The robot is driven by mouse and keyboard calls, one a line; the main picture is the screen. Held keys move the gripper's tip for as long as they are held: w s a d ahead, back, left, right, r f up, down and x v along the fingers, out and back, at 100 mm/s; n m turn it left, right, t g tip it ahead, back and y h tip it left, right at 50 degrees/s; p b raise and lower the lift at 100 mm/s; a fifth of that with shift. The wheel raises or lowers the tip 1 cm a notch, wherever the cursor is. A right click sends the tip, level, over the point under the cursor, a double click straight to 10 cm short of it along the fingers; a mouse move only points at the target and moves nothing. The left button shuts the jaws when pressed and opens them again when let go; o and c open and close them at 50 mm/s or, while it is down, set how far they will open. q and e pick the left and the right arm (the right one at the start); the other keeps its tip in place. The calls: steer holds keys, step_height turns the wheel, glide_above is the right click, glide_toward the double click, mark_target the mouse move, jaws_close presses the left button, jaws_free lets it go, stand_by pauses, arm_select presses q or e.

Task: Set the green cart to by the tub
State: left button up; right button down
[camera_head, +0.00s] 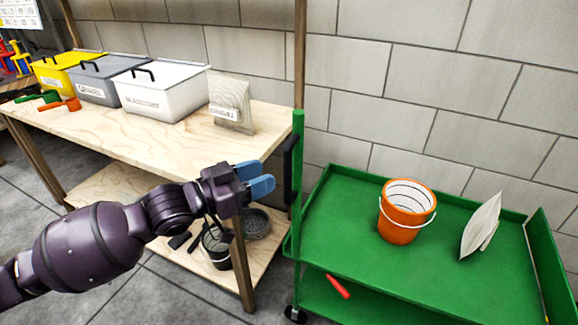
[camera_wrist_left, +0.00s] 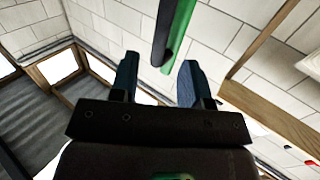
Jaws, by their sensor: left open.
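The green cart (camera_head: 345,225) stands on the right by the block wall. Its near left corner has a green upright (camera_head: 298,180) with a black handle (camera_head: 290,158). My left gripper (camera_head: 264,178) is open and empty, just left of the handle and apart from it in the head view. In the left wrist view, the black and green bar (camera_wrist_left: 168,35) shows beyond and between the open fingers (camera_wrist_left: 159,72). Yellow (camera_head: 60,72), grey (camera_head: 100,80) and white (camera_head: 165,92) lidded tubs stand on the wooden bench. I cannot tell which is the task's tub.
The cart carries an orange bucket (camera_head: 405,212) and a white bag (camera_head: 481,228); a red item (camera_head: 338,286) lies on its lower shelf. The bench (camera_head: 150,148) has a post beside the cart. A black bucket (camera_head: 216,248) sits on its lower shelf. Grey floor (camera_head: 125,295) is open in front.

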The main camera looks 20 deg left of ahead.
mark_target(284, 168)
arm_select(q)
steer(key=b+x, duration=0.1)
steer(key=x, duration=0.3)
steer(key=shift+w+f, duration=0.15)
steer(key=shift+x, duration=0.8)
steer(key=shift+w+d, duration=0.3)
steer(key=shift+w, duration=0.05)
arm_select(e)
steer(key=shift+w+a+r+n+t, duration=0.1)
steer(key=shift+w+a+n+t, duration=0.05)
steer(key=shift+w, duration=0.25)
steer(key=shift+w+a+r+n+t, duration=0.1)
steer(key=shift+w+a+n+t, duration=0.05)
steer(key=shift+w, duration=0.2)
arm_select(q)
jaws_close()
arm_select(e)
steer(key=shift+f, duration=0.1)
steer(key=shift+s, duration=0.1)
